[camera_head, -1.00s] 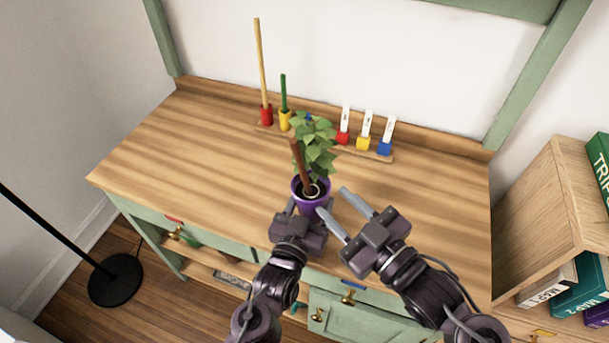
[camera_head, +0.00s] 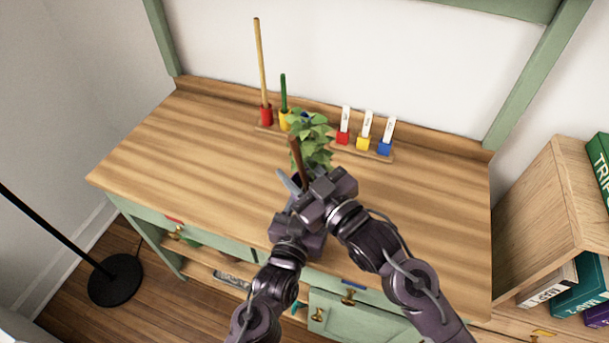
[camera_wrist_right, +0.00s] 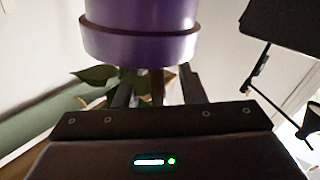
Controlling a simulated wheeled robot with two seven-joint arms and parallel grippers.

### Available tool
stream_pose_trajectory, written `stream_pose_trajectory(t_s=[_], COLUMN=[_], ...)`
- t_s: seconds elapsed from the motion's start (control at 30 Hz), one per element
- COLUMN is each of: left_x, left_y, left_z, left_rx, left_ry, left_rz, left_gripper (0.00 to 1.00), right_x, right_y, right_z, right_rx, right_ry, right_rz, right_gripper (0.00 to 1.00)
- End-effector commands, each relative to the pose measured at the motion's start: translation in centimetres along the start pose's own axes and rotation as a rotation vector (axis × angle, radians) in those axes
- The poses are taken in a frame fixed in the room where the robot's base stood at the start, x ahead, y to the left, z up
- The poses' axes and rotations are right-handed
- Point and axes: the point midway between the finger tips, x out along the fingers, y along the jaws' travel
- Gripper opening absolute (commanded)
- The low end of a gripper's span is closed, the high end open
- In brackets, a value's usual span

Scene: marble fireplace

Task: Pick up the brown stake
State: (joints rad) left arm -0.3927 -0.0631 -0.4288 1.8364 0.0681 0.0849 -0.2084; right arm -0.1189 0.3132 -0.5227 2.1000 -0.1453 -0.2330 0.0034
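The brown stake (camera_head: 299,160) stands slightly tilted in front of the green leaves of the potted plant (camera_head: 318,150). My right gripper (camera_head: 289,177) is at the stake's lower part, just above the pot. In the right wrist view, which is upside down, the stake (camera_wrist_right: 157,88) shows between the two spread fingers with a gap on both sides. The purple pot (camera_wrist_right: 140,45) fills the top of that view. My left gripper (camera_head: 300,232) is at the pot's front; its fingers are hidden now but earlier flanked the pot closely.
The wooden desk top (camera_head: 190,150) is clear on the left and right. Behind the plant stand a tall wooden rod (camera_head: 261,65), a green rod (camera_head: 284,95) and coloured blocks with white tags (camera_head: 363,135). A bookshelf (camera_head: 545,215) is at the right, a black lamp base (camera_head: 116,280) at the left.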

Motion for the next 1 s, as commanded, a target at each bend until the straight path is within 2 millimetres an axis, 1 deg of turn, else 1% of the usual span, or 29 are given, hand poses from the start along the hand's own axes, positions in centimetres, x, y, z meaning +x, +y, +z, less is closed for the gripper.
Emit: stream_pose_trajectory(t_s=[0.03, 0.1, 0.13, 0.4, 0.67, 0.77, 0.87, 1.0], left_x=[-0.1, -0.1, -0.1, -0.1, -0.1, -0.1, -0.1, -0.1], left_y=[0.2, 0.3, 0.3, 0.3, 0.3, 0.2, 0.2, 0.2], left_z=[0.4, 0.4, 0.4, 0.3, 0.3, 0.3, 0.2, 0.2], left_rx=[0.000, 0.000, 0.000, 0.000, -0.001, -0.001, 0.000, 0.000], left_ry=[-0.009, -0.009, -0.008, -0.007, -0.006, -0.006, -0.006, -0.005], left_rz=[0.006, 0.007, 0.007, 0.007, 0.006, 0.006, 0.005, 0.005], left_gripper=[0.27, 0.27, 0.27, 0.27, 0.27, 0.27, 0.27, 0.27], right_x=[0.0, 0.0, 0.0, 0.0, -0.1, 0.0, 0.0, 0.0], right_y=[0.0, 0.0, 0.0, 0.0, -0.1, 0.0, 0.3, 1.1], right_z=[0.1, 0.1, 0.1, 0.1, 0.1, -0.3, -1.6, -4.4], right_rx=[0.000, 0.000, 0.000, 0.000, 0.000, 0.000, -0.002, -0.004], right_ry=[0.000, 0.000, -0.001, -0.001, -0.001, 0.001, 0.005, 0.008], right_rz=[0.000, 0.000, 0.000, 0.000, -0.002, -0.002, -0.002, 0.001], right_gripper=[0.37, 0.37, 0.36, 0.00, 0.00, 0.00, 0.00, 0.00])
